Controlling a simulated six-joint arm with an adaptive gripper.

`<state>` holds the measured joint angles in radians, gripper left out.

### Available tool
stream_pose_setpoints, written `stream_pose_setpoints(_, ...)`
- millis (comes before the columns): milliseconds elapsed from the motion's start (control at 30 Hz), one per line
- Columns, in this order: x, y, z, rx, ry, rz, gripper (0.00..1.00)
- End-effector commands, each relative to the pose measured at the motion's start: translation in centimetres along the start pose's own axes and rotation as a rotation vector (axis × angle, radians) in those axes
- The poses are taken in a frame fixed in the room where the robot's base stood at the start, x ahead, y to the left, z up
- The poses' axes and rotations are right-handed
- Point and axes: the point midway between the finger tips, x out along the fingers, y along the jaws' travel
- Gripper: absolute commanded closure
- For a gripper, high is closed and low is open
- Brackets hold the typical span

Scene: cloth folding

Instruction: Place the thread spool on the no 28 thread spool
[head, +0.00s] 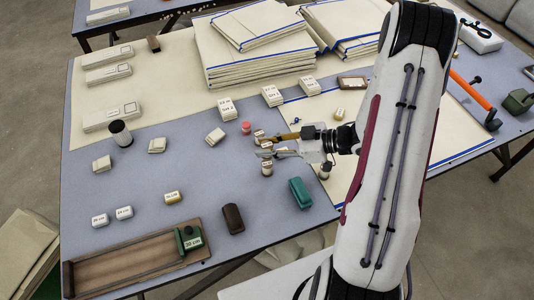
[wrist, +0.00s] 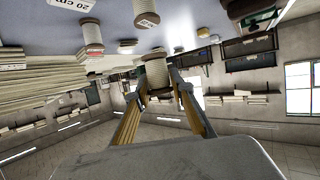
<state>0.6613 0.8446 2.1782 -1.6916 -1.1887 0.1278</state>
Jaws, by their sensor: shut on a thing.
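My gripper (head: 262,147) is over the middle of the table in the head view, with its fingers pointing left. In the wrist view the gripper (wrist: 158,85) is shut on a pale thread spool (wrist: 157,73), which sits between the two fingers. The fingers partly hide this spool in the head view. Another small labelled spool (head: 266,168) stands upright just below the gripper in the picture; whether it touches the held spool I cannot tell. I cannot read a number 28 on any spool.
A pink spool (head: 246,128) and labelled blocks (head: 226,107) stand behind my gripper. A green block (head: 300,191) and a brown one (head: 233,218) lie in front. A wooden tray (head: 110,272) is at front left. The left-middle grey tabletop (head: 185,175) has free room.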

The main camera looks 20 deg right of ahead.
Motion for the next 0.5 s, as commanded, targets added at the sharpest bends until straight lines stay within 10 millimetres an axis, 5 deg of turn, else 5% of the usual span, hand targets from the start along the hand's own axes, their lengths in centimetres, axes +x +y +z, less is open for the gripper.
stream_pose_setpoints(500,1.5,0.0,3.5,0.000,0.000,-0.001,0.93)
